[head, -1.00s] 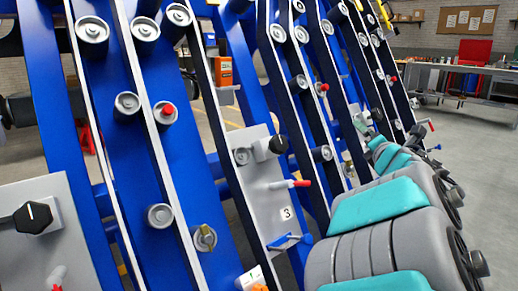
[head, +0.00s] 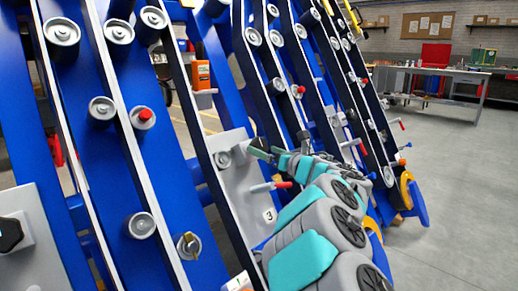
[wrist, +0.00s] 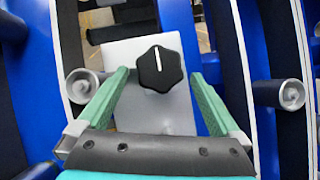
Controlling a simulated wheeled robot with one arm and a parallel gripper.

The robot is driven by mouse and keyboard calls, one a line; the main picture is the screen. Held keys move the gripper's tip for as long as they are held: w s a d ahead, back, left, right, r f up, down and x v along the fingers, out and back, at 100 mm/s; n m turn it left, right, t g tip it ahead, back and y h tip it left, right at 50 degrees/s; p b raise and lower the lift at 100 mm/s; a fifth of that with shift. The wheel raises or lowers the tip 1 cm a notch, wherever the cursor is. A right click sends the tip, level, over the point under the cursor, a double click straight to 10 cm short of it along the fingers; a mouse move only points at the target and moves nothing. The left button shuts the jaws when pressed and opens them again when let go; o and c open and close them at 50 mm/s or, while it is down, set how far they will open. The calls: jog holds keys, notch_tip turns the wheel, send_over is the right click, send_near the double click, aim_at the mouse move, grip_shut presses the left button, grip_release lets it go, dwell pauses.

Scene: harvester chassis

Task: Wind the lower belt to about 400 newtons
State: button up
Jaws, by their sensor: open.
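A black knob (head: 257,144) with a white pointer line sits on a grey plate (head: 238,180) marked 3. In the wrist view the same knob (wrist: 160,68) stands in front of its pale plate (wrist: 150,118), its line pointing nearly straight up. My gripper (wrist: 160,82) is open, with one green finger on each side of the knob and gaps between. In the head view my gripper (head: 268,152) is at the knob and partly hides it. A red-tipped lever (head: 270,186) is on the plate below the knob. I cannot make out the lower belt or a tension reading.
Blue slanted beams with several grey rollers (head: 102,111) stand left of my arm. Another black knob (head: 10,234) is on a plate at lower left. In the wrist view rollers flank the plate left (wrist: 83,86) and right (wrist: 290,95). Floor (head: 450,200) at right is clear.

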aim_at(263, 149)
jog(key=shift+x, duration=1.65)
jog(key=shift+r, duration=0.1)
jog(key=shift+c, duration=0.2)
jog(key=c, duration=1.3)
